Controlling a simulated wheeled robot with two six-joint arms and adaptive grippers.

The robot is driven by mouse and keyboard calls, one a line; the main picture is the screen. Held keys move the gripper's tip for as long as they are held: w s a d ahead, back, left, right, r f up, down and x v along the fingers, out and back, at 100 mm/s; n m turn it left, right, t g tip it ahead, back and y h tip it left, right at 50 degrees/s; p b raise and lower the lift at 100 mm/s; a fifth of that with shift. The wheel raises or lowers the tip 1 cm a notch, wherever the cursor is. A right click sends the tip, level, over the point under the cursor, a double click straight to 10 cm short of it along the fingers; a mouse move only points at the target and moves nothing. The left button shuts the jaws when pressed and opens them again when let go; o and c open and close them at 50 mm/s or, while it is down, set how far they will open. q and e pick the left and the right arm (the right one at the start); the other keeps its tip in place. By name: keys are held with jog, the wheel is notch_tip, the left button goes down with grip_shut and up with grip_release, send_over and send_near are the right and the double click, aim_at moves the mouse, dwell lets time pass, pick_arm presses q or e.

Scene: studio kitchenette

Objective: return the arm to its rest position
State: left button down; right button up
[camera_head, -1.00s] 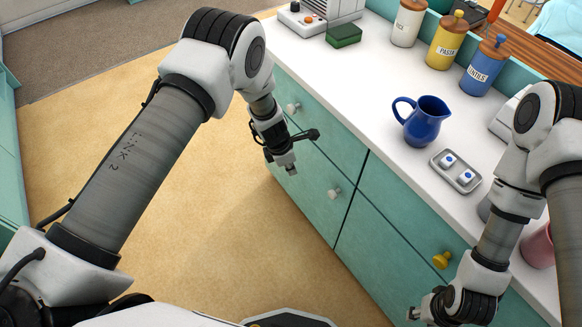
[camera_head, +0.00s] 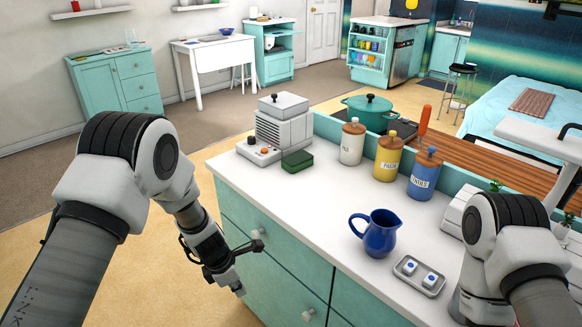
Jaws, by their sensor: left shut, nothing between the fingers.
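My left arm comes in from the left, and my left gripper (camera_head: 238,284) hangs beside the teal drawer front (camera_head: 262,262), below the countertop edge. It is shut and empty. I cannot tell whether it touches the drawer front. My right arm (camera_head: 500,240) comes in from the right, over the near right end of the counter. My right gripper is out of the picture.
On the white counter (camera_head: 300,205) stand a blue jug (camera_head: 378,236), a small grey tray (camera_head: 403,274) with two small items, several canisters, a green box (camera_head: 297,161) and a grey appliance (camera_head: 284,128). Open floor (camera_head: 150,285) lies left of the counter.

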pick_arm(q)
jog(key=s+a+f+m+p, duration=0.1)
jog(key=s+a+f+m, duration=0.1)
jog(key=s+m, duration=0.5)
jog(key=s+a+f+m+g+y+p, duration=0.1)
jog(key=s+a+f+m, duration=0.1)
jog(key=s+m, duration=0.6)
jog(key=s+a+f+m+y+p, duration=0.1)
jog(key=s+a+f+m, duration=0.1)
jog(key=s+m, duration=0.6)
jog(key=s+a, duration=0.1)
jog(key=s, duration=0.6)
jog(key=shift+s, duration=0.15)
